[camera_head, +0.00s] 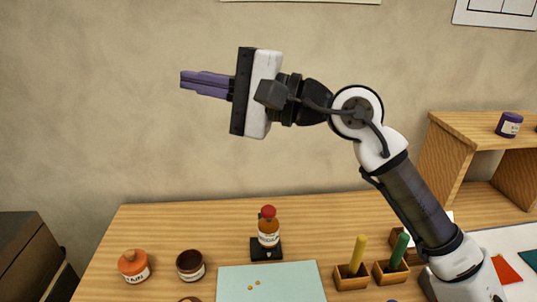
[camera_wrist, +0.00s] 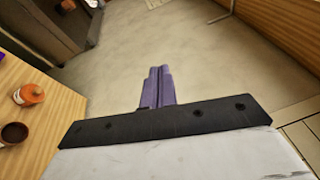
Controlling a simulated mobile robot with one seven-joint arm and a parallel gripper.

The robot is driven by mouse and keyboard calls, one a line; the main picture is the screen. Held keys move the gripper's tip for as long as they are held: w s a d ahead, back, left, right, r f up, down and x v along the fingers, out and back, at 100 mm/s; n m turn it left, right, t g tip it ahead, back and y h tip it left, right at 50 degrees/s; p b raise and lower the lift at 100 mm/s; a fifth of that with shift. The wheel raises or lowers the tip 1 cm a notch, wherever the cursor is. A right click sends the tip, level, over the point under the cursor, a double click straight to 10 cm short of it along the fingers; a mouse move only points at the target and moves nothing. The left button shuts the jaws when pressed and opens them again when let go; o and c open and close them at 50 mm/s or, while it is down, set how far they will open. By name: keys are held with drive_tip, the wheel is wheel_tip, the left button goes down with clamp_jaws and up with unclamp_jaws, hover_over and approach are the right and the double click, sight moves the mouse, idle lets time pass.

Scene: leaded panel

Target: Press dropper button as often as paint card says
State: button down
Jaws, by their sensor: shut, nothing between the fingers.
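The dropper (camera_head: 268,230) is an amber bottle with a white label and a red top, the likely button (camera_head: 268,211). It stands upright on a black base (camera_head: 266,251) behind a pale blue sheet on the table. Two small yellow-orange drops or dots (camera_head: 254,285) lie on that sheet. My gripper (camera_head: 183,80) is raised high above the table, to the upper left of the dropper, pointing left. Its purple fingers are together and empty, also in the wrist view (camera_wrist: 160,72). I cannot make out a paint card with readable writing.
An orange jar (camera_head: 134,266) and a dark brown jar (camera_head: 190,265) stand left of the pale blue sheet (camera_head: 271,275). Wooden holders with a yellow stick (camera_head: 357,254) and a green stick (camera_head: 399,250) stand right. A wooden shelf (camera_head: 470,130) bears a purple jar (camera_head: 508,124).

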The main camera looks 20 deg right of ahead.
drive_tip(key=w+d+f+n+g+h, duration=0.1)
drive_tip(key=w+d+f+n+h, duration=0.2)
drive_tip(key=f+h, duration=0.6)
drive_tip(key=g+h, duration=0.2)
drive_tip(key=h, duration=0.2)
hover_over(272, 212)
wheel_tip(272, 212, down, 7)
drive_tip(key=shift+f+n, duration=0.15)
drive_tip(key=shift+n, duration=0.15)
wheel_tip(272, 212, down, 8)
drive_tip(key=b, duration=0.2)
drive_tip(key=shift+b, duration=0.35)
drive_tip(key=shift+f+b, duration=0.45)
drive_tip(key=shift+b, duration=0.3)
drive_tip(key=shift+f+b, duration=0.15)
drive_tip(key=shift+b, duration=0.2)
drive_tip(key=shift+f+b, duration=0.25)
drive_tip(key=shift+b, duration=0.35)
